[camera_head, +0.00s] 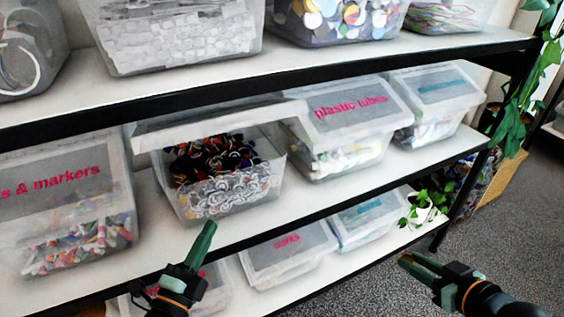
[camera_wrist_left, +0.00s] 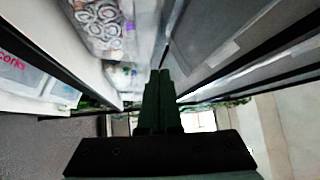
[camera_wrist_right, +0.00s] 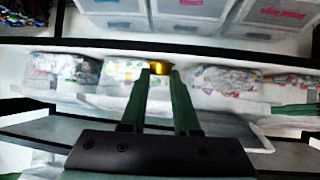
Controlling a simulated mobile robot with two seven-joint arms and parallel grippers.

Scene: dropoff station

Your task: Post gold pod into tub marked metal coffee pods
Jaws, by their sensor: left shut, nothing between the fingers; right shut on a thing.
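My right gripper (camera_head: 408,262) is shut on the gold pod, which shows as a small gold piece between the fingertips in the right wrist view (camera_wrist_right: 160,68). It is in front of the shelves, at the lower right of the head view. My left gripper (camera_head: 207,228) is shut and empty, its fingers together, just in front of and below an open tub (camera_head: 225,205) on the middle shelf. This tub holds dark and silvery round pods, and its lid (camera_head: 215,118) is tilted up. No label on it is readable. The left fingers also show in the left wrist view (camera_wrist_left: 158,85).
Lidded tubs flank the open tub: markers (camera_head: 65,185) at left and plastic tubes (camera_head: 345,105) at right. The upper shelf (camera_head: 330,58) overhangs it. Lower tubs (camera_head: 285,240) stand below. A plant (camera_head: 510,125) hangs at right; the carpet in front is clear.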

